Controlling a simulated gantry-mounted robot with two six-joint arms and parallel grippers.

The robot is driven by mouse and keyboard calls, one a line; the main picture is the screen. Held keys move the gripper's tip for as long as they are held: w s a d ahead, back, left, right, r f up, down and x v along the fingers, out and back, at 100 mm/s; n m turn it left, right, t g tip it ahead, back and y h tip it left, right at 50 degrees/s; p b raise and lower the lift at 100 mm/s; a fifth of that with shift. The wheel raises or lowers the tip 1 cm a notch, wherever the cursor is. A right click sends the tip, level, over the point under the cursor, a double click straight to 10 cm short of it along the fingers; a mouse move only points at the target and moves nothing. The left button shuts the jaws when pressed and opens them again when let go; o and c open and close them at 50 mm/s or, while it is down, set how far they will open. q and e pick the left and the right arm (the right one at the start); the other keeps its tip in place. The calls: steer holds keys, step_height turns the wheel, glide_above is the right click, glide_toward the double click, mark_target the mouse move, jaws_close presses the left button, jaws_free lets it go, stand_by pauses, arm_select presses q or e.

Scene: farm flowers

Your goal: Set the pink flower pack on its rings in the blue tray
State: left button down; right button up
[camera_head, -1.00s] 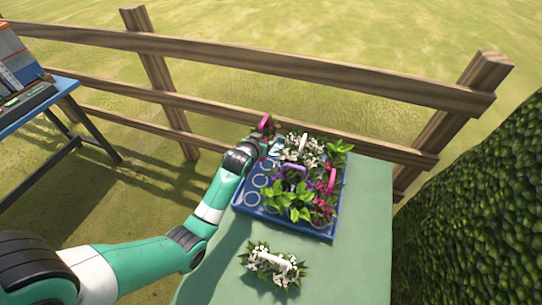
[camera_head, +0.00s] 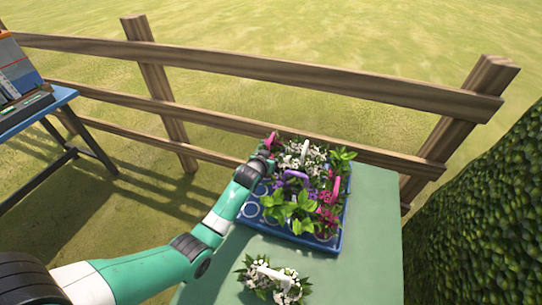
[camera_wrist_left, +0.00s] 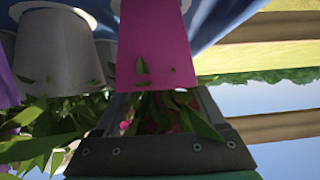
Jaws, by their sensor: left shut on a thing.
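The pink flower pack (camera_head: 270,139) is at the far left corner of the blue tray (camera_head: 292,240). My left gripper (camera_head: 268,150) is shut on it, and my arm partly hides it in the head view. In the left wrist view, which is upside down, a pink pot (camera_wrist_left: 155,48) shows beyond the gripper fingers (camera_wrist_left: 158,108), with leaves and pink petals between them. The pot's base is close to the tray's blue surface; I cannot tell whether it touches. Empty rings (camera_head: 250,210) show along the tray's left side. My right gripper is not in view.
White (camera_head: 299,155), purple (camera_head: 293,180) and magenta (camera_head: 328,212) flower packs fill much of the tray. Grey-white pots (camera_wrist_left: 58,50) stand beside the pink pot. Another white flower pack (camera_head: 272,280) sits on the green table (camera_head: 372,235). A wooden fence (camera_head: 230,125) stands behind.

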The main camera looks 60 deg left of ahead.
arm_select(q)
steer(key=shift+c, duration=1.2)
jaws_free()
steer(key=shift+r, duration=0.2)
steer(key=p+v, duration=0.6)
steer(key=v, duration=0.6)
